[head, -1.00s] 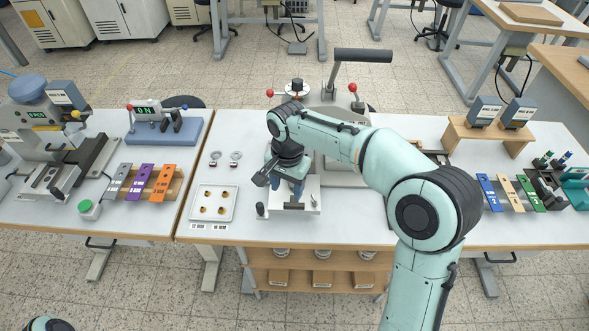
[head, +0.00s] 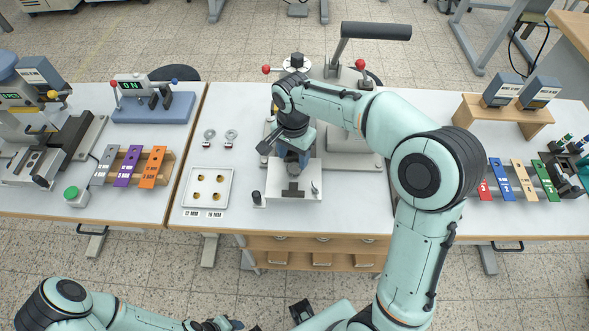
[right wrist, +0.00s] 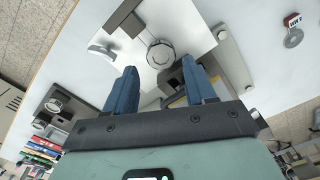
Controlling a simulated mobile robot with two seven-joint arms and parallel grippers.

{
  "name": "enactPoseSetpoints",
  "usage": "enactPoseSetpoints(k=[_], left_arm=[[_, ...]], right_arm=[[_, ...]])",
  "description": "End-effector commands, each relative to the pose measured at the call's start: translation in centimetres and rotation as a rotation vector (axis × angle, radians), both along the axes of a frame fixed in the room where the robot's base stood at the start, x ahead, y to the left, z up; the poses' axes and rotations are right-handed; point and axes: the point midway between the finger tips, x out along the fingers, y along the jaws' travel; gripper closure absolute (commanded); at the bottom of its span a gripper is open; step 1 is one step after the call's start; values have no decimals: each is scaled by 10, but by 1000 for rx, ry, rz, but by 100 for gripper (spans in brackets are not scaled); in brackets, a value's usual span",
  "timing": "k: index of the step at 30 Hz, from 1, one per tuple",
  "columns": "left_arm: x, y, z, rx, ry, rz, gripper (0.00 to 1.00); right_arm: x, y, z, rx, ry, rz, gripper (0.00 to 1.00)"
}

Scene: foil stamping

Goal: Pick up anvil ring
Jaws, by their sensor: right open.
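My right gripper (head: 292,160) is over the white plate (head: 280,190) of the press in the head view. Its two blue fingers are apart and empty in the right wrist view (right wrist: 161,68). A grey round ring-like piece (right wrist: 160,54) lies on the white plate, framed beyond the fingertips; I take it as the anvil ring. The gripper hides that spot in the head view. Two loose grey rings with small tags, a left one (head: 209,134) and a right one (head: 231,134), lie on the table left of the press. My left arm shows at the bottom left; its jaws cannot be made out.
A white tray (head: 188,200) with several brass pieces lies left of the plate. The press lever (head: 376,31) rises behind my right arm. A rack with colored strips (head: 128,166) stands at left, another (head: 524,177) at right.

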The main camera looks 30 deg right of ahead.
Motion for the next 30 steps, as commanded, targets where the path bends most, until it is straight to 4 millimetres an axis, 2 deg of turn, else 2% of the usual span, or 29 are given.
enactPoseSetpoints(k=[12, 20, 21, 25, 26, 30], left_arm=[[-3, 0, -6, 0, 3, 0, 53], [-3, 0, -6, 0, 3, 0, 53], [-3, 0, -6, 0, 3, 0, 53], [-3, 0, -6, 0, 3, 0, 53], [-3, 0, -6, 0, 3, 0, 53], [-3, 0, -6, 0, 3, 0, 53]], right_arm=[[0, 0, -51, 0, 2, -1, 45], [0, 0, -55, 0, 0, -1, 45], [0, 0, -55, 0, 0, -1, 48], [0, 0, -54, 0, 0, 0, 91], [0, 0, -54, 0, 0, 0, 95], [0, 0, -54, 0, -1, 0, 95]])
